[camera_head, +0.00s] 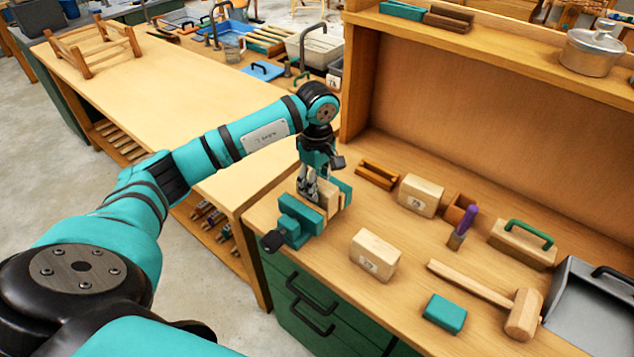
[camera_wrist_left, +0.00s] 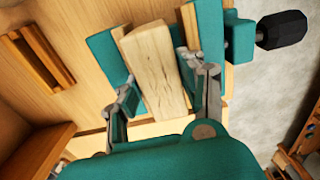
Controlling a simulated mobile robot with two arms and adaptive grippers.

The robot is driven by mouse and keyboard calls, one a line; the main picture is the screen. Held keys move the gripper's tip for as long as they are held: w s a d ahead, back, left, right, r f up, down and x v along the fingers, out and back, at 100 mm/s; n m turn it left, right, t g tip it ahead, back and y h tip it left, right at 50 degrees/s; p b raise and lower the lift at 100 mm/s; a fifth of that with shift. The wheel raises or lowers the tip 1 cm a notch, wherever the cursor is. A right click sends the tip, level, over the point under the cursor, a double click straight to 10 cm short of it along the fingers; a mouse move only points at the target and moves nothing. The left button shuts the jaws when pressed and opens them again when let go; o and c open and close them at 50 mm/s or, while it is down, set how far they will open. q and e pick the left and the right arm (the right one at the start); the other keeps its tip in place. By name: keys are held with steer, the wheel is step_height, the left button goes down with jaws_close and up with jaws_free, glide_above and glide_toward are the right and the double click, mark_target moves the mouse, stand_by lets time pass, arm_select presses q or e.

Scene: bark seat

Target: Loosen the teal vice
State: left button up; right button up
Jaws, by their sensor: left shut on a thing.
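The teal vice (camera_head: 297,222) sits at the near left corner of the workbench, with a black knob (camera_head: 272,241) on its front. In the left wrist view its teal jaws (camera_wrist_left: 208,32) stand on both sides of a pale wooden block (camera_wrist_left: 155,65), and the black knob (camera_wrist_left: 283,30) is at the upper right. The block also shows in the head view (camera_head: 330,196). My left gripper (camera_head: 312,190) points down over the vice, its fingers (camera_wrist_left: 163,97) shut on the block from both sides. Whether the jaws touch the block is hard to tell. My right gripper is out of view.
On the bench (camera_head: 400,305) are a labelled block (camera_head: 421,195), another labelled block (camera_head: 374,254), a teal block (camera_head: 444,313), a wooden mallet (camera_head: 522,312), a green-handled float (camera_head: 523,243) and a dark pan (camera_head: 598,305). A tall wooden back panel (camera_head: 450,120) rises behind.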

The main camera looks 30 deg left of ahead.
arm_select(q)
jaws_close()
steer(key=shift+s, duration=0.35)
steer(key=o, duration=1.2)
jaws_free()
steer(key=shift+r, duration=0.1)
steer(key=shift+r+p, duration=1.7)
steer(key=shift+r, duration=1.25)
